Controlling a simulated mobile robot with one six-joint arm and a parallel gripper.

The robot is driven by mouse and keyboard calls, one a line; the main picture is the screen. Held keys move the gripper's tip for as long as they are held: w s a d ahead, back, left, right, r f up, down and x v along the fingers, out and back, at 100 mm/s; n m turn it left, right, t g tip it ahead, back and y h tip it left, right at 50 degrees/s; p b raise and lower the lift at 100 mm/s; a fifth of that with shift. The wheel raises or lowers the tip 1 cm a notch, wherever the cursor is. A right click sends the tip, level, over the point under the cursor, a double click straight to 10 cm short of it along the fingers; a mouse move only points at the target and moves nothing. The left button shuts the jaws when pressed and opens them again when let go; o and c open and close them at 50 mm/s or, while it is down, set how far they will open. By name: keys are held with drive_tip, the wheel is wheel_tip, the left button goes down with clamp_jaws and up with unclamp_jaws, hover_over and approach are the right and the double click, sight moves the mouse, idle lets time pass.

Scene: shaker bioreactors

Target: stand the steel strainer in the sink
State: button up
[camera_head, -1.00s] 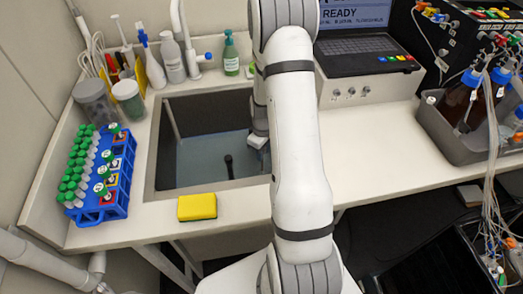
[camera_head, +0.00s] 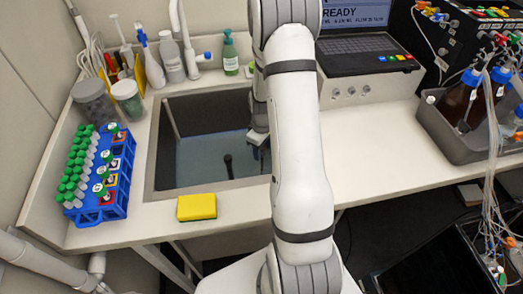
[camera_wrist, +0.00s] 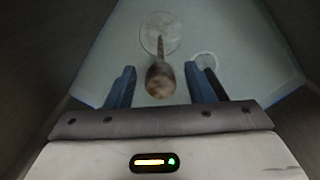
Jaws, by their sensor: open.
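My gripper (camera_wrist: 160,72) is open inside the sink (camera_head: 150,165), with its two blue fingers apart. A brownish, round-ended piece (camera_wrist: 160,80) shows between the fingertips in the wrist view, and a thin stem runs from it to a pale disc or ring (camera_wrist: 160,33) on the sink floor. It may be the steel strainer, but I cannot tell for sure. It seems to match a dark upright piece (camera_head: 228,165) in the head view. I cannot see the fingers touching it. My arm hides the sink's right side in the head view.
A smaller pale ring (camera_wrist: 205,61) lies on the sink floor. A yellow sponge (camera_head: 197,207) lies at the sink's front edge. A blue tube rack (camera_head: 118,190) stands left. Bottles, including a green one (camera_head: 231,55), stand behind. The counter right of my arm (camera_head: 380,150) is clear.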

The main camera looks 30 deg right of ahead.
drive_tip(key=s+a+r+m+b, duration=0.1)
drive_tip(key=a+r, duration=0.1)
drive_tip(key=r, duration=0.6)
drive_tip(key=s+a+r, duration=0.2)
drive_tip(key=r, duration=0.7)
drive_tip(key=s+a+r+m+t, duration=0.1)
drive_tip(key=s+a+r, duration=0.3)
drive_tip(key=s, duration=0.4)
drive_tip(key=s+a+r+m+t, duration=0.2)
drive_tip(key=s+a+r+m, duration=0.1)
drive_tip(key=s+a+r, duration=0.2)
drive_tip(key=s+a, duration=0.1)
drive_tip(key=s, duration=0.1)
drive_tip(key=shift+s+r+m, duration=0.2)
drive_tip(key=shift+s+m, duration=0.2)
drive_tip(key=shift+a, duration=0.1)
